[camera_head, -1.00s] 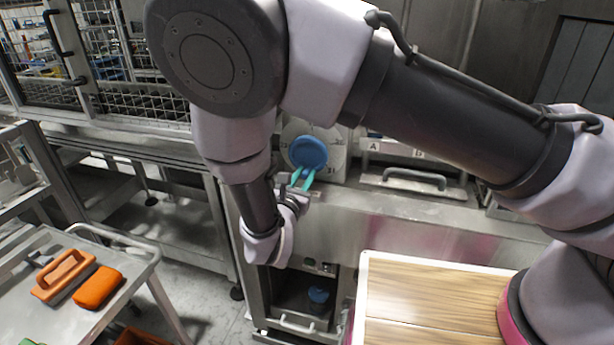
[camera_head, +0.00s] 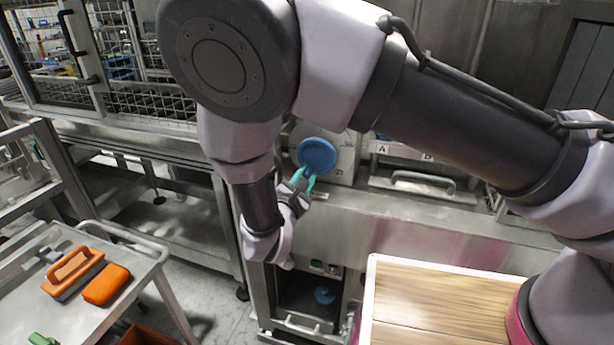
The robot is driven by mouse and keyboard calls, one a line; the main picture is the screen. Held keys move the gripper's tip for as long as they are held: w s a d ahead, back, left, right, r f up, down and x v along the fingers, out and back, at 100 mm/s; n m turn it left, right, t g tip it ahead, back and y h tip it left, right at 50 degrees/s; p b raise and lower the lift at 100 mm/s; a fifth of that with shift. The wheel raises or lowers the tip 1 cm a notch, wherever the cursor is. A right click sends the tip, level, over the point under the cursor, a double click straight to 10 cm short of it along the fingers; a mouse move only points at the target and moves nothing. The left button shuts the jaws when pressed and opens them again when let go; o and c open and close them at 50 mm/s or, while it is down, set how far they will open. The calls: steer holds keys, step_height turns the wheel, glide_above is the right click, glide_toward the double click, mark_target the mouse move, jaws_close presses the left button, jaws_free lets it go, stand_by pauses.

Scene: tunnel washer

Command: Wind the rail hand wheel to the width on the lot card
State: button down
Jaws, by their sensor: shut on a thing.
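The blue round hand wheel (camera_head: 317,154) sits in front of a pale dial plate (camera_head: 345,160) with numbers around its edge, on the steel machine front. My gripper (camera_head: 307,180) has teal fingertips and reaches up to the wheel's lower edge. It is shut on the wheel's lower rim or a grip there; the exact contact is small and partly hidden. My arm hides the area left of the dial. The lot card cannot be made out, and the dial's pointer reading is too small to tell.
A steel cart (camera_head: 85,310) at lower left holds an orange-handled tool (camera_head: 72,270) and an orange block (camera_head: 106,285). A wood-topped surface (camera_head: 440,305) stands at lower right. An open cabinet (camera_head: 300,290) lies below.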

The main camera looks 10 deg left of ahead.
steer(key=shift+a, duration=0.1)
steer(key=c, duration=0.7)
jaws_free()
steer(key=s, duration=1)
steer(key=shift+s+a, duration=0.4)
